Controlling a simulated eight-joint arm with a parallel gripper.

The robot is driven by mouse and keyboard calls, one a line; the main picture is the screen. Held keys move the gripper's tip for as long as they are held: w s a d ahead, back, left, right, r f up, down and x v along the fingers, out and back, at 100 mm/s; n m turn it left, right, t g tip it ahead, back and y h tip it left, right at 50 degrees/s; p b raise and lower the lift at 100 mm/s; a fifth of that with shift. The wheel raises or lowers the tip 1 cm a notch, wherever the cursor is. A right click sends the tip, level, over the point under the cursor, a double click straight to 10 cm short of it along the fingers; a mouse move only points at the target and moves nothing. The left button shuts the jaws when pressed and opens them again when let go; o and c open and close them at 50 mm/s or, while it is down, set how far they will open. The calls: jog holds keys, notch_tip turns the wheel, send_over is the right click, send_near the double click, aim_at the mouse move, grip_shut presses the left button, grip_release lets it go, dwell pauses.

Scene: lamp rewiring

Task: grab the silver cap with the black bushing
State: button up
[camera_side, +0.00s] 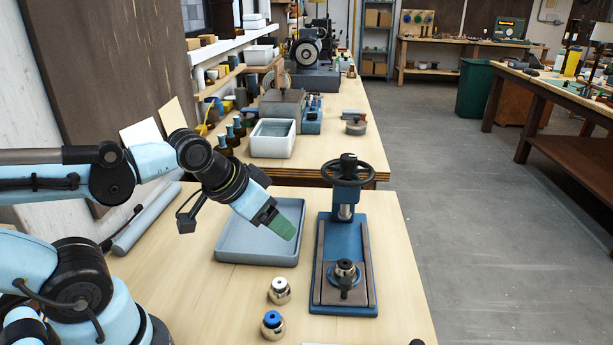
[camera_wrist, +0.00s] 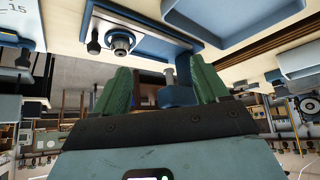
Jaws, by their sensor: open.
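A silver cap with a black bushing (camera_side: 279,291) stands on the wooden bench in the side view, in front of the grey-blue tray. My gripper (camera_side: 287,229) has green fingers and is above the tray's right part, higher than and behind the caps. It also shows in the wrist view (camera_wrist: 159,66), its two green fingers apart with nothing held between them. I cannot make out either loose cap in the wrist view.
The blue press (camera_side: 363,232) with a dark handwheel stands right of the tray (camera_side: 229,257). A dark and silver round part (camera_side: 345,268) sits on its base; it also shows in the wrist view (camera_wrist: 121,42). The tray looks empty. Bare bench surrounds the caps.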

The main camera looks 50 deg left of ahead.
jog(key=shift+w, duration=0.1)
jog(key=n+g+h, duration=0.6)
jog(key=n+h, duration=0.3)
jog(key=n, duration=0.5)
send_near(343, 261)
jog(key=s, duration=0.1)
jog(key=f+h, duration=0.1)
jog(key=f+n+h, duration=0.1)
jog(key=f+n, duration=0.1)
jog(key=shift+w+a+g+h, duration=0.25)
jog(key=shift+a+g+h, duration=0.1)
jog(key=shift+g+h, duration=0.05)
jog(key=shift+w+a+f+n+h, duration=0.1)
jog(key=shift+a+f+n+h, duration=0.05)
jog(key=shift+f+n+h, duration=0.15)
jog(key=shift+w+f+n+h, duration=0.1)
jog(key=shift+w+n+h, duration=0.45)
jog(key=shift+n, duration=0.15)
jog(key=shift+x, duration=3.85)
